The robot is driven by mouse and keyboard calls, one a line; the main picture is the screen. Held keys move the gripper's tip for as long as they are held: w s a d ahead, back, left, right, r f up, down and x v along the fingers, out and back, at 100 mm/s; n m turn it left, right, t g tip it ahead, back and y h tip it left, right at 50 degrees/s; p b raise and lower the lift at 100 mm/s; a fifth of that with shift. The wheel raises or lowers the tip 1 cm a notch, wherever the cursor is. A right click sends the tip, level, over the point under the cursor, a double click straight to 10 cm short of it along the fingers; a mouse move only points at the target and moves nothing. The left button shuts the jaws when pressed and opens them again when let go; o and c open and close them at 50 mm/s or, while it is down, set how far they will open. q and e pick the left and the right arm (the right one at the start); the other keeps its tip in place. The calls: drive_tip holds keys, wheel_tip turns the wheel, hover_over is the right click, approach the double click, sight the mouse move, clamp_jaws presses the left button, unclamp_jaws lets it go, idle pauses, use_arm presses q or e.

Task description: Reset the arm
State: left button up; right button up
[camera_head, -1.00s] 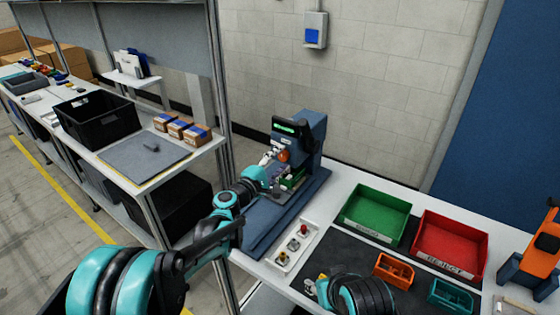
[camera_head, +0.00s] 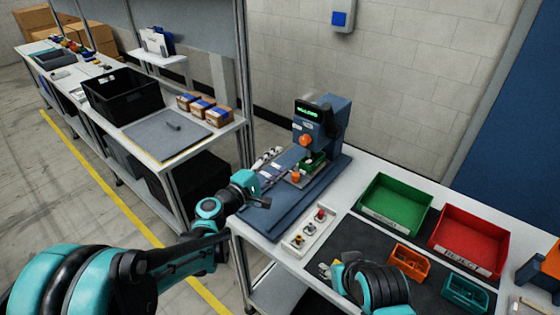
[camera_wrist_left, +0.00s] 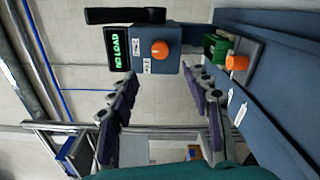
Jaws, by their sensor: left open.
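My left gripper (camera_head: 268,178) is open and empty, its fingers spread beside the blue test machine's base (camera_head: 285,215). The wrist view shows both fingers (camera_wrist_left: 165,105) apart with nothing between them. The machine's head (camera_head: 311,128) has a green lit display and an orange knob; the wrist view shows the display (camera_wrist_left: 117,48) reading NO LOAD. A green part (camera_head: 314,163) sits in the fixture beside an orange knob, apart from my gripper. My right arm (camera_head: 372,287) shows at the bottom; its fingers are mostly hidden.
A button panel (camera_head: 307,232) lies in front of the machine. A green bin (camera_head: 395,204) and a red REJECT bin (camera_head: 468,240) stand at right, with small orange (camera_head: 409,262) and teal (camera_head: 466,293) bins. A shelf bench with a black crate (camera_head: 122,95) is at left.

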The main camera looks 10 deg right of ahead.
use_arm(q)
drive_tip(key=s+a+f+m+g+y, duration=0.2)
drive_tip(key=s+a+f+m+y, duration=0.1)
drive_tip(key=s+a, duration=0.5)
drive_tip(key=s+a+f+m+g+y, duration=0.2)
drive_tip(key=s+a+m+y, duration=0.3)
drive_tip(key=s+a, duration=0.3)
drive_tip(key=s+a+f+m+g+y, duration=0.1)
drive_tip(key=s+a+f+m+y, duration=0.2)
drive_tip(key=s+a, duration=0.5)
drive_tip(key=s+f+y, duration=0.1)
drive_tip(key=s, duration=0.3)
drive_tip(key=shift+s+f+m+g+y, duration=0.3)
drive_tip(key=shift+s+m+g+y, duration=0.1)
